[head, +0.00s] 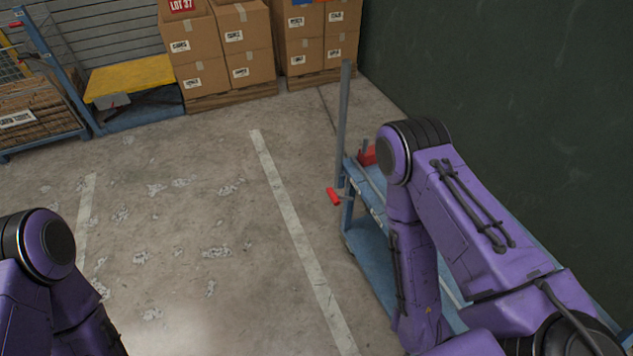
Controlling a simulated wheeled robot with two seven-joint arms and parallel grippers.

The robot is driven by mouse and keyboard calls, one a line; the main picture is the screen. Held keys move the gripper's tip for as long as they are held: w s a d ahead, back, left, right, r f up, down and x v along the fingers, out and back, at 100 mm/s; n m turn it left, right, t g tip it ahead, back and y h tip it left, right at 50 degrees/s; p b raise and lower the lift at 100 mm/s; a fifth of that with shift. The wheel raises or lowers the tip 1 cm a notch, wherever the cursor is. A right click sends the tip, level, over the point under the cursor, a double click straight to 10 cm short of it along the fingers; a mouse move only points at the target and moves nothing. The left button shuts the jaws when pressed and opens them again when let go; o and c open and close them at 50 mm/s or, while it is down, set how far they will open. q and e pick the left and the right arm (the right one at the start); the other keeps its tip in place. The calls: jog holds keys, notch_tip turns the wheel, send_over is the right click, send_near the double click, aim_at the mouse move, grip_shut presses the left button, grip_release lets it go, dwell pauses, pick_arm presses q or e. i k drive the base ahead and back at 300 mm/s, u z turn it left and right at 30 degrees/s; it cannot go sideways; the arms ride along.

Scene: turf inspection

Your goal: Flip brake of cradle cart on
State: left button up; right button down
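A blue cart (368,262) stands on the right along the dark wall, with a grey upright post (342,125) at its far end. A red-gripped lever (333,197) sticks out to the left near the foot of that post. A red block-like part (367,156) shows on the cart's top, partly behind my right arm. My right arm covers much of the cart. Neither gripper is in view; only purple arm links show, at the right and the lower left. I cannot tell the brake's setting.
Another blue rack or cart (50,135) with a small red handle (15,23) stands at the far left, beside a yellow-topped platform (130,78). Stacked cartons (200,50) on pallets line the back. The concrete floor (200,230) in the middle is clear, with painted white lines.

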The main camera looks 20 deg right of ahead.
aim_at(335, 198)
jog(key=z, duration=0.35)
jog(key=i, duration=0.95)
jog(key=z, duration=0.2)
